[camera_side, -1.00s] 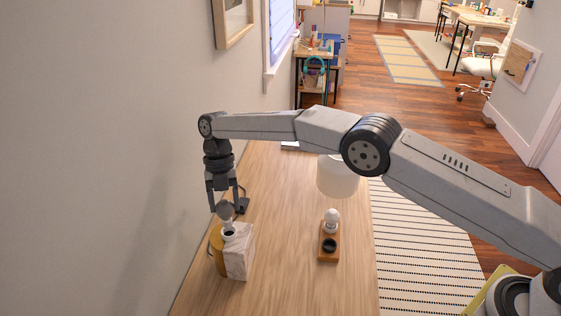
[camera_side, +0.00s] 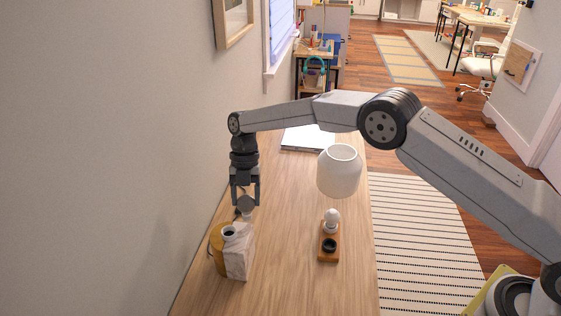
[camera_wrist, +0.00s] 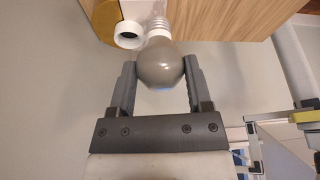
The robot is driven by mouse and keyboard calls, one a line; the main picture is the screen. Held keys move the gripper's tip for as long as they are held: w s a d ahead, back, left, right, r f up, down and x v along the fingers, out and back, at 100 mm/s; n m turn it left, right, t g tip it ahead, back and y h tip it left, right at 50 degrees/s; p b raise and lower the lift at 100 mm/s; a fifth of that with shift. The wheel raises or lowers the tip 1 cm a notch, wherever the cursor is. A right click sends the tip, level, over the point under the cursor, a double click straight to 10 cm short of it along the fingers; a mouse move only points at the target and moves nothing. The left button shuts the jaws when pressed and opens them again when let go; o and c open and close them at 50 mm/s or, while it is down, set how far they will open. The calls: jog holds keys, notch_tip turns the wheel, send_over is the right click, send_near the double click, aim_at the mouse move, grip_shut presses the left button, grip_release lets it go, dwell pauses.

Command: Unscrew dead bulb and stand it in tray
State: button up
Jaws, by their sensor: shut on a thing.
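The dead bulb (camera_side: 246,204) is grey and held between the two fingers of my gripper (camera_side: 246,200). In the wrist view the bulb (camera_wrist: 160,68) sits between both fingertips, its threaded base (camera_wrist: 159,24) pointing away from my palm. The base is out of the lamp socket (camera_side: 229,232) and hangs a little above and beside it. The socket's dark opening (camera_wrist: 129,34) shows empty in the wrist view. The wooden tray (camera_side: 328,257) stands to the right. It holds a white bulb (camera_side: 332,221) upright in its far part, and a dark round recess (camera_side: 329,244) lies empty in front.
The marble lamp block (camera_side: 239,260) and a mustard-yellow round thing (camera_side: 216,245) stand close together near the wall. A white lampshade (camera_side: 339,174) stands beyond the tray. A white flat thing (camera_side: 307,138) lies at the back. The desk between lamp and tray is clear.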

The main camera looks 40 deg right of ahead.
jog(key=s+d+f+m+t, duration=0.1)
jog(key=s+d+m, duration=0.3)
jog(key=d, duration=0.5)
jog(key=s+d+f+m+t+y, duration=0.1)
jog(key=s+d+f+m, duration=0.2)
jog(key=s+d, duration=0.5)
jog(key=shift+s+d+m, duration=0.35)
jog(key=shift+d+m, duration=0.15)
jog(key=shift+d, duration=0.4)
jog(key=shift+f, duration=0.2)
jog(key=shift+f, duration=2.7)
jog(key=shift+f, duration=1.35)
jog(key=o, duration=1.3)
jog(key=shift+r, duration=0.1)
